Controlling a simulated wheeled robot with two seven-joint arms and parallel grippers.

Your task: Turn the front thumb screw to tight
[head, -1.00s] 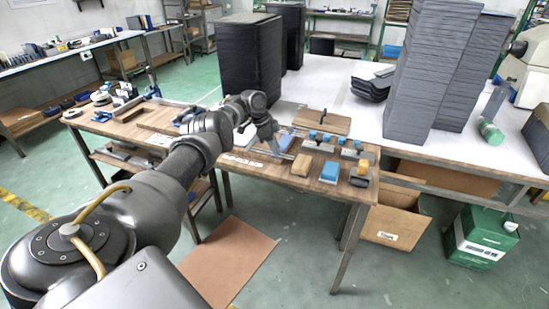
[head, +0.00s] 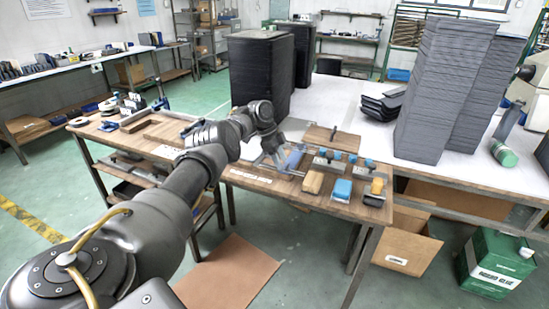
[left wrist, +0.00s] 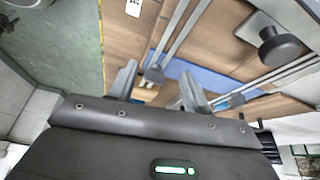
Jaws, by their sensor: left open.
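My left gripper (head: 272,158) is open above the wooden bench beside a metal-railed fixture with a blue strip (head: 293,160). In the left wrist view, the open fingers (left wrist: 158,86) point at the fixture, with a small grey knob (left wrist: 153,74) showing between them at the end of a rail. I cannot tell whether they touch it. The blue strip (left wrist: 205,72) runs under the rails. A larger black round knob (left wrist: 281,46) stands on a metal plate to the right. I cannot tell which knob is the front thumb screw. My right gripper is out of view.
Several blue-knobbed pieces (head: 337,155) stand right of the fixture. A tan block (head: 313,182), a blue block (head: 342,190) and a yellow-and-black piece (head: 376,190) lie near the bench's front edge. Tall black stacks (head: 258,75) stand behind. A green can (head: 495,265) is on the floor.

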